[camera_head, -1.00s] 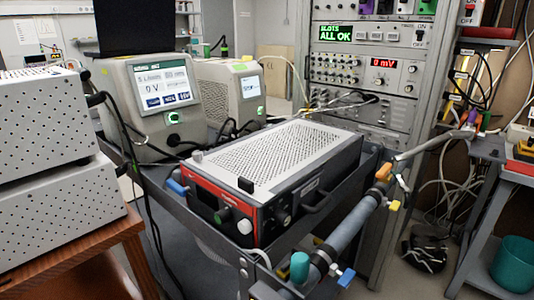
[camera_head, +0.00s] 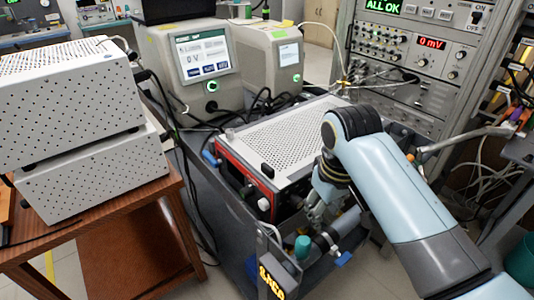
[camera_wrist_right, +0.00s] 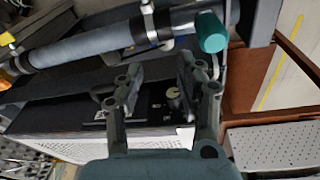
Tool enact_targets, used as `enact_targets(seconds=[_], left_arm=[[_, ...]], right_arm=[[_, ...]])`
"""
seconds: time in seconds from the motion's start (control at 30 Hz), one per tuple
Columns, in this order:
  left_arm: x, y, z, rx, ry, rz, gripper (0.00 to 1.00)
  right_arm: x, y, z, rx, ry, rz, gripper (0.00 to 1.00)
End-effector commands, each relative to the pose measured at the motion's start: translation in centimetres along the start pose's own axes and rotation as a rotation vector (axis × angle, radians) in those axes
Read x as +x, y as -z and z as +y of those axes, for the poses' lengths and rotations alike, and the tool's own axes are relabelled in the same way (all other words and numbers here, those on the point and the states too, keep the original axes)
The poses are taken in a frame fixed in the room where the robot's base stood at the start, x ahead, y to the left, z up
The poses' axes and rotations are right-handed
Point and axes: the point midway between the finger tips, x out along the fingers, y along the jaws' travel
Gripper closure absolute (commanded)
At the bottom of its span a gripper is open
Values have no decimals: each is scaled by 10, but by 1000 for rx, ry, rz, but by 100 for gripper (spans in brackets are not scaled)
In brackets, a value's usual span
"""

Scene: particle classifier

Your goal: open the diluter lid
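A box with a white perforated top lid (camera_head: 290,132) and a red-edged front sits on the dark cart; I take it for the diluter, though no label reads clearly. Its lid lies flat and shut, with a small black tab (camera_head: 267,170) at the front edge. My right gripper (camera_head: 316,212) is in front of the box's front right corner, partly hidden by my wrist. In the right wrist view its two fingers (camera_wrist_right: 156,72) are apart and empty, over the dark front panel with a pale knob (camera_wrist_right: 172,92). The perforated top (camera_wrist_right: 120,148) shows below. My left gripper is not in view.
A grey pipe (camera_head: 346,222) with a teal cap (camera_head: 302,248) runs along the cart's near right side, close to my right gripper. Two screen instruments (camera_head: 203,58) stand behind. White perforated boxes (camera_head: 70,95) stand on a wooden table at left. Cables hang between.

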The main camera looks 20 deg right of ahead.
Motion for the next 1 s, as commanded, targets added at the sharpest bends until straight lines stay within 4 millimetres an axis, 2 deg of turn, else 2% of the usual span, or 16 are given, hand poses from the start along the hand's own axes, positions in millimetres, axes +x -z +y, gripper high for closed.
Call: enact_targets(seconds=[0.03,0.1,0.2,0.3,0.4,0.5,0.57,0.67,1.0], left_arm=[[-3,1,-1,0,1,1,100],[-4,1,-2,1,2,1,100],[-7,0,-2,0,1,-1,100],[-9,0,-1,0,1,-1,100],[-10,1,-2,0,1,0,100],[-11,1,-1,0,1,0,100],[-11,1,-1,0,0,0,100],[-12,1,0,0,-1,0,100],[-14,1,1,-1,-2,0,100]], right_arm=[[-12,25,-5,-13,12,-6,63],[-28,59,-14,-44,28,-28,63],[-58,104,-28,-99,51,-62,63],[-90,138,-40,-151,64,-92,63],[-114,159,-49,-190,71,-114,63],[-126,168,-54,-211,73,-125,63],[-126,170,-54,-216,73,-129,63],[-115,168,-55,-216,74,-133,63],[-50,158,-58,-215,72,-131,63]])
